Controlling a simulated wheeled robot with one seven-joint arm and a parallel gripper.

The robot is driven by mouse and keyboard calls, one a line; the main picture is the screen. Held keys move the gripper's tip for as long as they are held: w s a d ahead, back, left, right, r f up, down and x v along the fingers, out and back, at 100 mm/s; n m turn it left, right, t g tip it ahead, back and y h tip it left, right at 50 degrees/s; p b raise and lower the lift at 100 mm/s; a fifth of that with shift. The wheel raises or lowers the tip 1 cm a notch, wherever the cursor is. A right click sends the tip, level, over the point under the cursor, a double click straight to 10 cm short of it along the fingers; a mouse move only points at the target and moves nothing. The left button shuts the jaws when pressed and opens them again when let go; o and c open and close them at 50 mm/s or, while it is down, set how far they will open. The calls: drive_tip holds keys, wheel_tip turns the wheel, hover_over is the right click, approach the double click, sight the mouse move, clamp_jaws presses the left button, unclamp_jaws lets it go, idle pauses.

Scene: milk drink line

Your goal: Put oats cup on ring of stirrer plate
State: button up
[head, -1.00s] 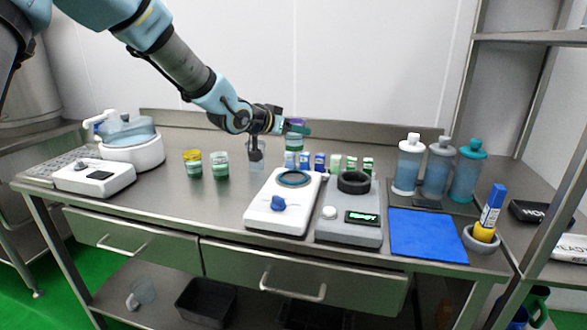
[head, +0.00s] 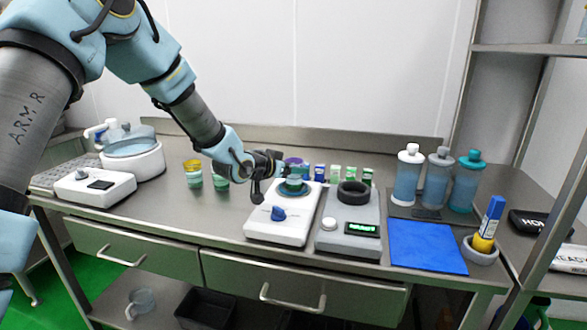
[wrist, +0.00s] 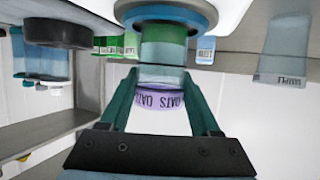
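The oats cup (wrist: 163,52) is a clear cup with green contents and a purple band lettered "OATS". In the head view the oats cup (head: 293,182) is upright at the ring (head: 305,190) of the white stirrer plate (head: 262,228), which has a blue knob. My gripper (head: 291,168) is shut on the cup near its purple end. In the wrist view my gripper's two green fingers (wrist: 162,92) lie on either side of it. The cup's base lines up with the blue ring (wrist: 128,14). I cannot tell if it bears on the plate.
A grey device (head: 350,243) with a dark ring and lit display stands close to the right. Small labelled containers (head: 335,173) stand behind. Two capped cups (head: 194,178) are to the left. A blue mat (head: 427,246) and several bottles (head: 408,170) are to the right.

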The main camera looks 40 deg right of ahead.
drive_tip(key=o, duration=0.5)
drive_tip(key=shift+c, duration=0.2)
drive_tip(key=shift+r, duration=0.2)
drive_tip(key=shift+a, duration=0.35)
drive_tip(key=b+v, duration=0.1)
drive_tip(key=v, duration=1)
drive_tip(key=shift+b, duration=0.35)
drive_tip(key=shift+s+a+r, duration=0.1)
drive_tip(key=shift+r, duration=0.05)
